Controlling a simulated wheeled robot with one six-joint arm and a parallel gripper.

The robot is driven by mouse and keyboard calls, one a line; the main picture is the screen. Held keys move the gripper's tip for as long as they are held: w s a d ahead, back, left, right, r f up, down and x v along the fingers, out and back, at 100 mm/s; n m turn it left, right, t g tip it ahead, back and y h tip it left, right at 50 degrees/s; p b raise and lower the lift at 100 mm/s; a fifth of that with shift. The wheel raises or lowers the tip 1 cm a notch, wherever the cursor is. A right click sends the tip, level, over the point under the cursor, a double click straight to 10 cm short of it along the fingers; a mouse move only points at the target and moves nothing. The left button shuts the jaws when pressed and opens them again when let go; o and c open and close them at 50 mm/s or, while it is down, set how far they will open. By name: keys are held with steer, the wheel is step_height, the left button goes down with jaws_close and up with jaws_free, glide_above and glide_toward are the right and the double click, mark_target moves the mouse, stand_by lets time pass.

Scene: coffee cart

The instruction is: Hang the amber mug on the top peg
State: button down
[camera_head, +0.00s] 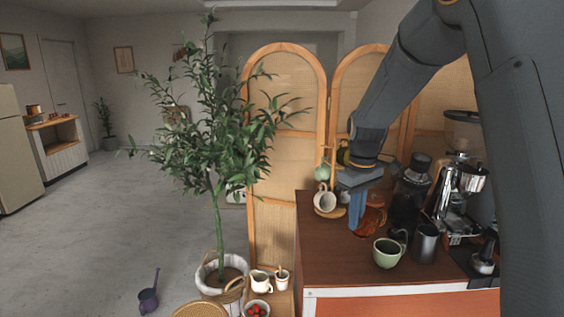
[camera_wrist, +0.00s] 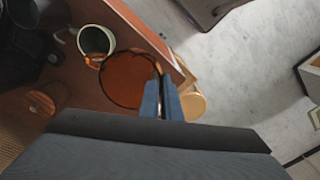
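The amber mug (camera_head: 373,220) is see-through orange-brown and is over the brown counter, partly hidden by my gripper in the head view. In the wrist view the mug (camera_wrist: 128,82) shows as a large round shape just beyond the fingertips. My gripper (camera_head: 356,220) points down; its fingers (camera_wrist: 160,84) are close together at the mug's edge and look shut on it. I cannot tell whether the mug touches the counter. The mug stand's round wooden base (camera_head: 335,212) is left of my gripper, with a white mug (camera_head: 324,199) and a pale green mug (camera_head: 322,173) at the stand. The top peg is not clear.
A green mug (camera_head: 388,252) stands on the counter (camera_head: 335,265) in front of my gripper; it also shows in the wrist view (camera_wrist: 96,42). A metal pitcher (camera_head: 425,243), dark grinder (camera_head: 408,197) and espresso machine (camera_head: 459,195) crowd the right. A potted tree (camera_head: 218,215) stands left.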

steer(key=s+f+m, duration=0.3)
steer(key=s+f, duration=0.2)
steer(key=f, duration=0.7)
steer(key=s+f+m, duration=0.4)
steer(key=s+f, duration=0.1)
steer(key=f, duration=0.7)
steer(key=w+f+b, duration=0.3)
steer(key=f+b, duration=0.7)
steer(key=shift+w+a, duration=0.2)
